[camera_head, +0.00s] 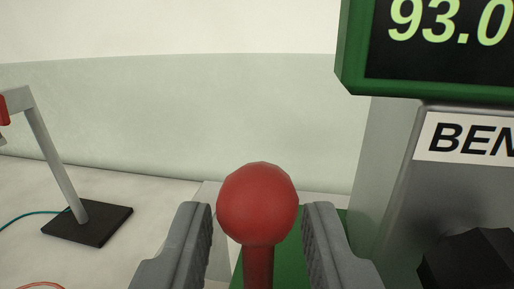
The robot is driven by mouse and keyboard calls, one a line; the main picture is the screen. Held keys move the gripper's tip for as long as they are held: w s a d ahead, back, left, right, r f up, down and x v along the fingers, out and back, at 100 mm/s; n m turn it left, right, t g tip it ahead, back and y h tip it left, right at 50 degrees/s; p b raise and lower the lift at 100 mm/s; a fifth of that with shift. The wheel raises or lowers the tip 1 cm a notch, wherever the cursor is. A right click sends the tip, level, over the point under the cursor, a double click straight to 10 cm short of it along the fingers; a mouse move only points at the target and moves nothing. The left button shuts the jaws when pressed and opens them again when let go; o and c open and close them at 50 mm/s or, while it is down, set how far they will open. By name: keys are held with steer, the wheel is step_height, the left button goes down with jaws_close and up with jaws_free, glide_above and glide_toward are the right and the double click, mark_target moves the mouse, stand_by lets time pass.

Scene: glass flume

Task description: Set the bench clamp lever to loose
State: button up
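A red ball knob (257,203) on a red stem stands upright at the lower middle of the view. It looks like the handle of the bench clamp lever; the lever's base and any position marks are out of sight. My gripper (258,218) is open, with one grey finger on each side of the knob. A narrow gap shows between each finger and the knob, and neither finger appears to touch it.
A grey unit with a "BEN…" label (463,138) and black knob (468,262) stands close at right, below a green-framed display (440,45) reading 93.0. At left, a grey stand on a black base (88,222) has cables nearby. Bench between is clear.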

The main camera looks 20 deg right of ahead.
steer(key=shift+x, duration=1.5)
jaws_close()
